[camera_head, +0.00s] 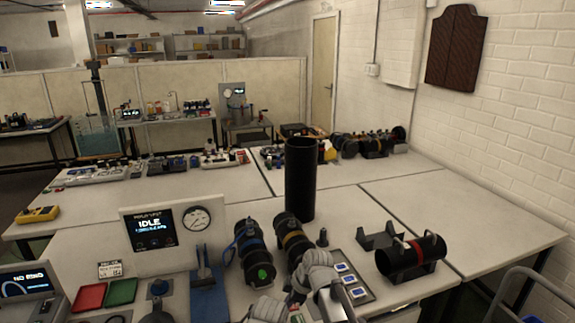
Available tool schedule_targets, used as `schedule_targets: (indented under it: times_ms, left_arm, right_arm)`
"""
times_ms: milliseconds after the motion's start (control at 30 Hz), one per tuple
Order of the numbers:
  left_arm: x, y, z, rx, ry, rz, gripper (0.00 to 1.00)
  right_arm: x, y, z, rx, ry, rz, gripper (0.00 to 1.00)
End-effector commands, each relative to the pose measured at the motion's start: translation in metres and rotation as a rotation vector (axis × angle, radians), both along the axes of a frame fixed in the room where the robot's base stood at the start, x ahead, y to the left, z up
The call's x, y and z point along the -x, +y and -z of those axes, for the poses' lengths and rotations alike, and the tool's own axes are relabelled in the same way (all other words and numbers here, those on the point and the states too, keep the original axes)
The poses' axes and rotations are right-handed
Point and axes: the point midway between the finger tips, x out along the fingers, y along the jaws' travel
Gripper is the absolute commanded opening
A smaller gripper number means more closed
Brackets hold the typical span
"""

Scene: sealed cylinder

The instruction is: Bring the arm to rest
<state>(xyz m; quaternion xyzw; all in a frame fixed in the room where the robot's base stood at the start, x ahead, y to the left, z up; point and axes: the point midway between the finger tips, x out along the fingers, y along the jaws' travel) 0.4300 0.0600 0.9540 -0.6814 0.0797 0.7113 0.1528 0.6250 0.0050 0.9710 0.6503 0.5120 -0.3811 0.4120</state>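A black-and-red cylinder (412,255) lies on its side in a dark cradle at the right of the near table. Two more dark cylinders lie near the middle, one with a blue band (251,252) and a green mark on its end, one with a yellow band (292,238). A tall black tube (300,180) stands upright behind them. Pale grey ribbed parts (318,272) at the bottom centre, in front of the yellow-banded cylinder, look like my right arm. Its fingertips cannot be made out. I see no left gripper.
A panel reading IDLE (152,230) with a round gauge stands at the left. Red (89,297) and green (122,291) trays lie before it. A blue-based lever stand (208,290) and a button box (350,283) flank the cylinders. The right tabletop (480,235) is largely clear.

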Motion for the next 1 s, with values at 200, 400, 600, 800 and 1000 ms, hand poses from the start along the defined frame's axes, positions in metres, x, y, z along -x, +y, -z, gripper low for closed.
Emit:
schedule_targets:
  times_ms: [200,400,600,800,1000]
  left_arm:
    - [0.0,0.0,0.0,0.0,0.0,0.0,0.0]
    - [0.0,0.0,0.0,0.0,0.0,0.0,0.0]
    - [0.0,0.0,0.0,0.0,0.0,0.0,0.0]
    - [0.0,0.0,0.0,0.0,0.0,0.0,0.0]
    - [0.0,0.0,0.0,0.0,0.0,0.0,0.0]
  right_arm:
    - [0.099,-0.021,0.014,0.132,0.234,0.44,0.0]
    - [0.161,-0.046,0.018,0.252,0.325,0.838,0.0]
    - [0.191,-0.062,0.017,0.314,0.336,1.075,0.0]
    - [0.196,-0.066,0.017,0.327,0.335,1.138,0.0]
    - [0.195,-0.065,0.017,0.325,0.335,1.136,0.0]
